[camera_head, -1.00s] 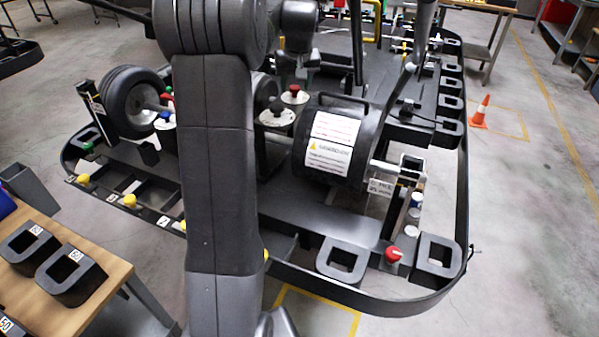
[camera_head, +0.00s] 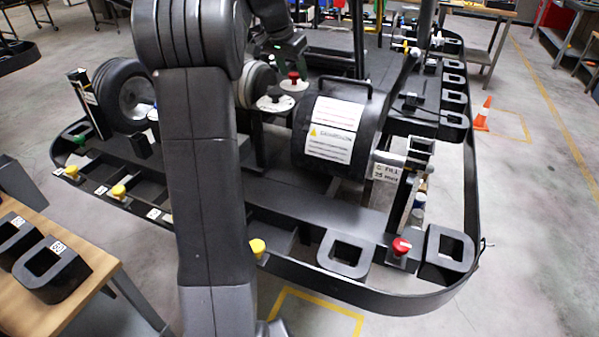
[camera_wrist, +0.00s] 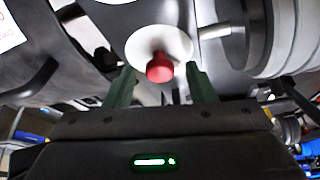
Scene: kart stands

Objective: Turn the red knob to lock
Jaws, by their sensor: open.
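A red knob (camera_head: 293,76) stands on a round white plate (camera_head: 299,85) behind the black drum, in the head view. In the wrist view the same kind of red knob (camera_wrist: 160,68) sticks out from a round white plate (camera_wrist: 172,42). My gripper (camera_wrist: 160,70) is open, with one green finger on each side of the knob in the picture. The knob looks close to the fingertips, but I cannot tell whether they touch it. In the head view my gripper is mostly hidden behind my arm. Another red knob (camera_head: 400,246) sits at the kart's front right.
A white plate with a black knob (camera_head: 275,98) is beside the far red knob. The black drum with a warning label (camera_head: 330,130) stands close on the right. A wheel (camera_head: 128,95) is at left. The black rim (camera_head: 380,297) surrounds the stand.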

